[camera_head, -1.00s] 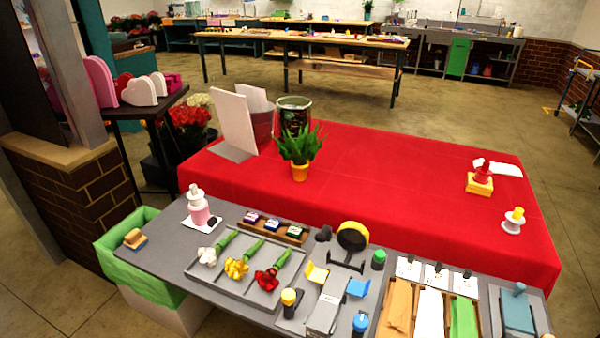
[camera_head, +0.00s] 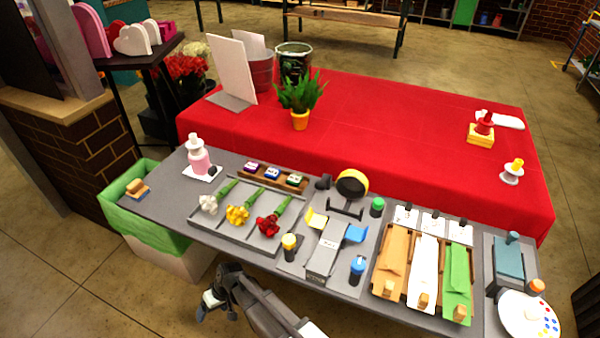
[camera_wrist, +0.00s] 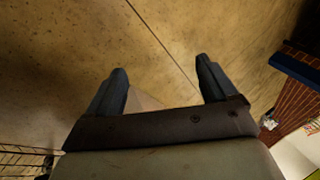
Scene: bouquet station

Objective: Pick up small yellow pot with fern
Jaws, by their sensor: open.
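The small yellow pot (camera_head: 300,121) stands upright on the red-covered table, with the green spiky fern (camera_head: 299,93) growing from it. My gripper (camera_head: 212,302) is low in front of the grey workbench in the head view, well apart from the pot. In the wrist view my gripper (camera_wrist: 160,86) shows two dark fingers spread apart with nothing between them, over the concrete floor. The pot is not in the wrist view.
The grey workbench (camera_head: 160,208), crowded with flowers, tools and paper, lies between my gripper and the red table (camera_head: 400,135). A white board (camera_head: 232,68), a red bucket (camera_head: 261,75) and a dark bucket (camera_head: 292,60) stand behind the pot. Red cloth right of the pot is clear.

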